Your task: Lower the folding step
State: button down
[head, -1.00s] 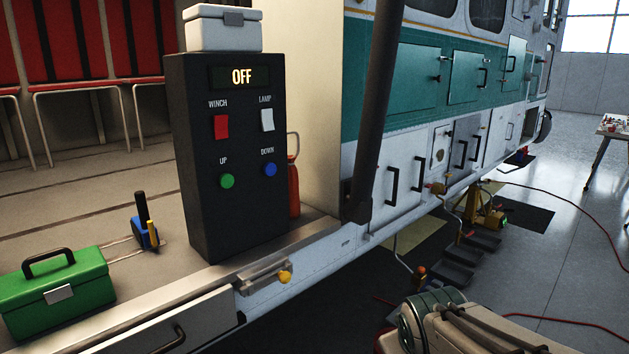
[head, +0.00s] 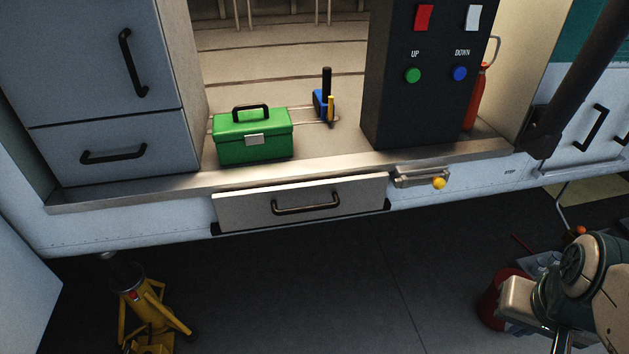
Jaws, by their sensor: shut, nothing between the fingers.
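A white panel with a dark bar handle (head: 300,208) sits just below the metal door sill, with dark pieces at its lower corners. It looks like the folding step, raised against the hull. Right of it is a small metal latch plate with a yellow knob (head: 440,183). A small label on the hull further right is too small to read surely. Part of my arm shows at the lower right; my gripper cannot be made out there. No part of my arm touches the panel.
A green toolbox (head: 253,135) and a blue tool (head: 324,104) stand on the cabin floor behind the sill. A black control box (head: 420,110) stands right of them. A yellow jack (head: 148,310) is at lower left. The dark floor below the panel is clear.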

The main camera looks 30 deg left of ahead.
aim_at(236, 210)
jog(key=u, duration=1.45)
jog(key=k, duration=1.1)
jog(key=u, duration=0.85)
jog(key=i, duration=1.7)
jog(key=z, duration=0.6)
